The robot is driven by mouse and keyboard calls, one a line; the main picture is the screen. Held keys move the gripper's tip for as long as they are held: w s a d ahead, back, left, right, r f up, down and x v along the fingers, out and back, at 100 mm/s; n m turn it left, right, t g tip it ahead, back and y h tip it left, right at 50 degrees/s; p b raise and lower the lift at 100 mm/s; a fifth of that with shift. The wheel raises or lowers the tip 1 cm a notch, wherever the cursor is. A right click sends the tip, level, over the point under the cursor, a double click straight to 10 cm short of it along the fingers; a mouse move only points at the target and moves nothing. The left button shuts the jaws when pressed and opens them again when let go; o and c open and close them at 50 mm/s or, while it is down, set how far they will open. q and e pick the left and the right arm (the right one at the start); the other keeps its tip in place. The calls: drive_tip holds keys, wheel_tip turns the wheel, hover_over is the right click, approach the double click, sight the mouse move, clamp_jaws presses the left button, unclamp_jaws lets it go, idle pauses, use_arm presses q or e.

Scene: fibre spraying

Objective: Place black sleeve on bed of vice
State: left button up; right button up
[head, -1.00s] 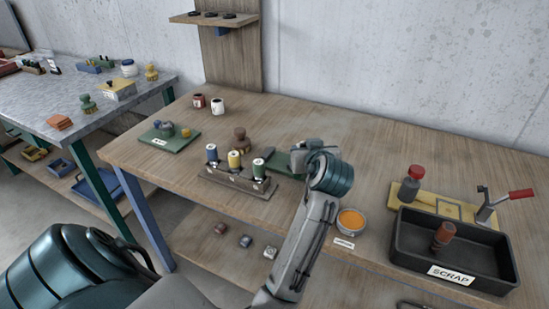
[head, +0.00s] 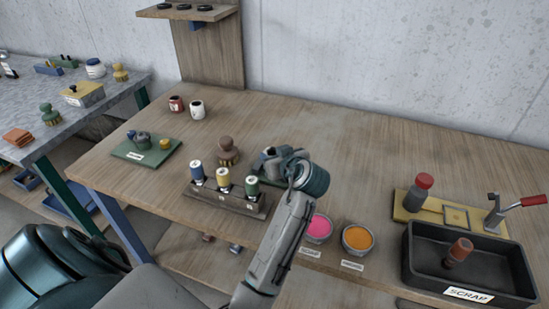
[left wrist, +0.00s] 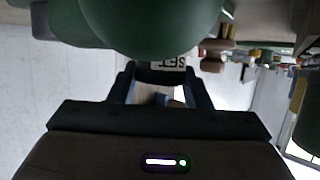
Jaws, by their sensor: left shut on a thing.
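My left gripper (head: 275,156) is over the middle of the bench, behind the spool rack. I cannot tell whether this is the black sleeve. A large green rounded body (left wrist: 150,25) fills the top of the wrist view. My right gripper is out of view.
A rack (head: 222,198) holds blue, yellow and green spools. Pink (head: 318,228) and orange (head: 358,238) pots stand at the front edge. A black scrap tray (head: 420,276) and a yellow plate (head: 410,211) with a red-handled crank lie right. The back middle is clear.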

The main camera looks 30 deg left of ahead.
use_arm(q)
drive_tip(key=shift+f, duration=0.8)
drive_tip(key=o, duration=1.2)
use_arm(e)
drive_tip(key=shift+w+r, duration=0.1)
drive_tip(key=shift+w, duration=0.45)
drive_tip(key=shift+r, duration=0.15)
